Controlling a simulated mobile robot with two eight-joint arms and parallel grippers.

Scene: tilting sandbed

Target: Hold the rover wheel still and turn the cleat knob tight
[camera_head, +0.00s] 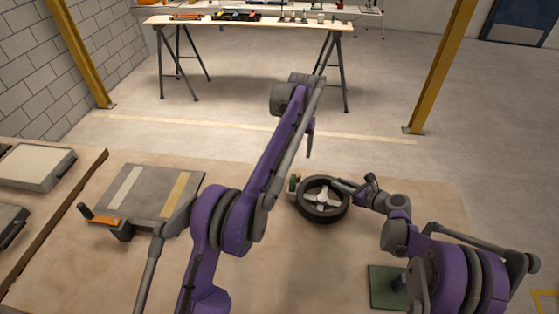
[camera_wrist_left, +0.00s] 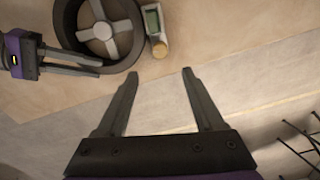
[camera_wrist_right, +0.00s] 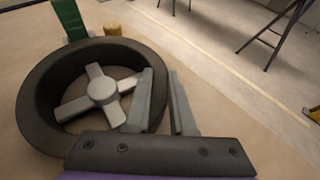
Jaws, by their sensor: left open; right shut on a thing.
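The rover wheel (camera_head: 318,217) is a dark ring with a pale spoked hub, lying flat on the bench; it also shows in the left wrist view (camera_wrist_left: 104,62) and right wrist view (camera_wrist_right: 38,110). My right gripper (camera_wrist_right: 161,72) is shut on the wheel's rim, one finger inside and one outside. A tan cleat knob (camera_wrist_left: 160,49) sits at the end of a small green cleat (camera_wrist_left: 151,20) beside the wheel. The knob also shows in the right wrist view (camera_wrist_right: 112,28). My left gripper (camera_wrist_left: 160,73) is open and empty, apart from the knob, with the knob beyond its fingertips.
A grey panel (camera_head: 145,200) with two pale strips and an orange handle (camera_head: 98,217) stands left on the bench. A green plate (camera_head: 381,292) lies near my right arm. Bench around the wheel is mostly clear. A trestle table (camera_head: 240,22) stands farther back.

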